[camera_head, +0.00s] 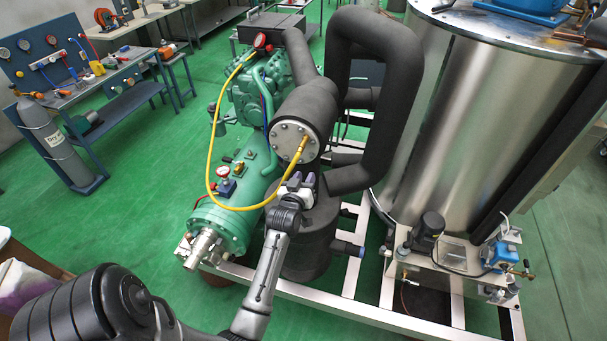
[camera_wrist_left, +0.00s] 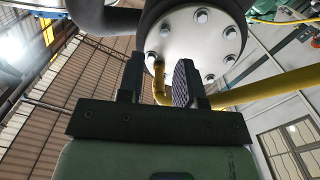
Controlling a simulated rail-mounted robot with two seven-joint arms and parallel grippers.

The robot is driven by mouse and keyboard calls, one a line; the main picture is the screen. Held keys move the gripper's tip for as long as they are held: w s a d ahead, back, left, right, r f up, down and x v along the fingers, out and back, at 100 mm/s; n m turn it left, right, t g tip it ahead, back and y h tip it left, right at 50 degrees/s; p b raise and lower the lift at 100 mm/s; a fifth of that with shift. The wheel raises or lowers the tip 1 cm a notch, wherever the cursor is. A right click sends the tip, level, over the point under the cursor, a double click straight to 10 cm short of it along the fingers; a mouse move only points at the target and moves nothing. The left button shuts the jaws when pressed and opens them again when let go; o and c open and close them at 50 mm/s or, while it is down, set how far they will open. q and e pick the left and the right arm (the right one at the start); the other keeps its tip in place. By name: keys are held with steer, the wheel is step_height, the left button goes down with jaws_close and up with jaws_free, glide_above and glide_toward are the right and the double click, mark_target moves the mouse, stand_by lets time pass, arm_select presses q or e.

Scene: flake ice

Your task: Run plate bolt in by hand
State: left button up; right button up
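The round pale end plate (camera_head: 293,143) closes a black insulated cylinder in the head view, with bolt heads around its rim. It also shows in the left wrist view (camera_wrist_left: 190,45), where a plate bolt (camera_wrist_left: 152,57) appears in the space between my fingers. A yellow hose (camera_head: 211,150) runs to a brass-coloured elbow (camera_wrist_left: 159,82) on the plate. My left gripper (camera_head: 297,184) is just below the plate. In the wrist view (camera_wrist_left: 160,75) its two fingers are apart, with nothing clearly held between them. How far each bolt is screwed in cannot be told. My right gripper is out of view.
Black insulated pipes (camera_head: 375,45) rise beside the plate on the right. A green vessel (camera_head: 230,215) with gauges lies to the left. A steel drum (camera_head: 470,120) stands at right on the white frame (camera_head: 350,280).

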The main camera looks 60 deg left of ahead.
mark_target(311, 157)
arm_select(q)
steer(key=shift+n+y, duration=0.3)
steer(key=shift+n, duration=0.1)
steer(key=shift+s+a+b+x, duration=0.1)
steer(key=shift+b+x, duration=1.15)
steer(key=shift+x, duration=0.8)
steer(key=shift+s+a+b+x, duration=0.15)
steer(key=shift+b+x, duration=1.1)
steer(key=shift+x, duration=0.75)
steer(key=shift+r, duration=0.2)
steer(key=shift+w+a, duration=0.1)
steer(key=shift+w, duration=0.05)
steer(key=shift+c, duration=0.2)
